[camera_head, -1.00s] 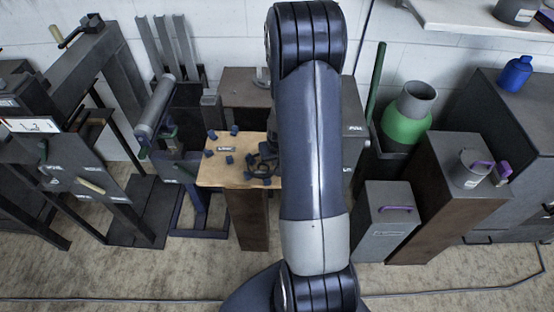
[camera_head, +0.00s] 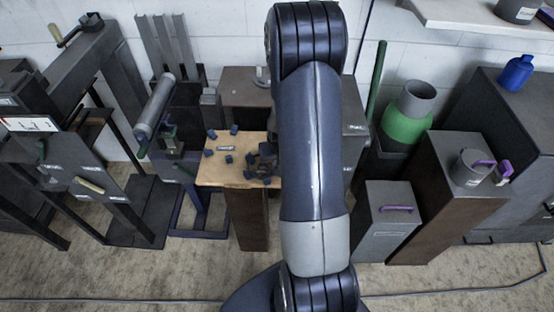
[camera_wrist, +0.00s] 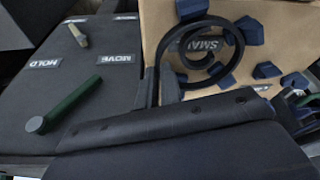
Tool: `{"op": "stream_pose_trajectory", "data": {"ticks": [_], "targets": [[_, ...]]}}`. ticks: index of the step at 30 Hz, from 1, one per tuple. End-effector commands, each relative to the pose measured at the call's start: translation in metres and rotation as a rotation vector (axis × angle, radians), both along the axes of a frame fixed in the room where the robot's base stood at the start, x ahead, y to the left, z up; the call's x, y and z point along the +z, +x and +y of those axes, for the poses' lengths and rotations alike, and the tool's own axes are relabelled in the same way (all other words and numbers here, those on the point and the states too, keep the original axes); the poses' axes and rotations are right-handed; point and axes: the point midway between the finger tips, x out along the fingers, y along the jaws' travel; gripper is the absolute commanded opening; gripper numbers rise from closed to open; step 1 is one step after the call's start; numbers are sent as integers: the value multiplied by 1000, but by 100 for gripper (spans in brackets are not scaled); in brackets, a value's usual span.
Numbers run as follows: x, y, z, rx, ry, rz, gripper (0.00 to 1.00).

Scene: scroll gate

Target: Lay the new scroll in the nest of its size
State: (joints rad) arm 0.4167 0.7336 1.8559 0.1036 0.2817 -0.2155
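The new scroll, a dark flat spiral (camera_wrist: 203,22), is over the wooden board (camera_wrist: 285,20) in the wrist view, partly covering a label that begins "SMA". Blue nest blocks (camera_wrist: 249,30) stand around and inside its curves. Its outer tail runs down between the two narrow dark fingers of my gripper (camera_wrist: 160,88), which look shut on it. I cannot tell whether the spiral touches the board. In the head view, the board (camera_head: 212,178) shows its blue blocks (camera_head: 229,159) at left, while my arm hides its right part.
A grey roller frame (camera_head: 153,105) stands left of the board. A grey box with a purple handle (camera_head: 385,225) and a green vessel (camera_head: 405,125) stand right.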

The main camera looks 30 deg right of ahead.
Motion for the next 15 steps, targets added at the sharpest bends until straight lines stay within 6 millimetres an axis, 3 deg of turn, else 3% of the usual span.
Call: {"op": "stream_pose_trajectory", "data": {"ticks": [8, 15], "targets": [[0, 0, 0, 0, 0, 0, 29], [0, 0, 0, 0, 0, 1, 30]]}}
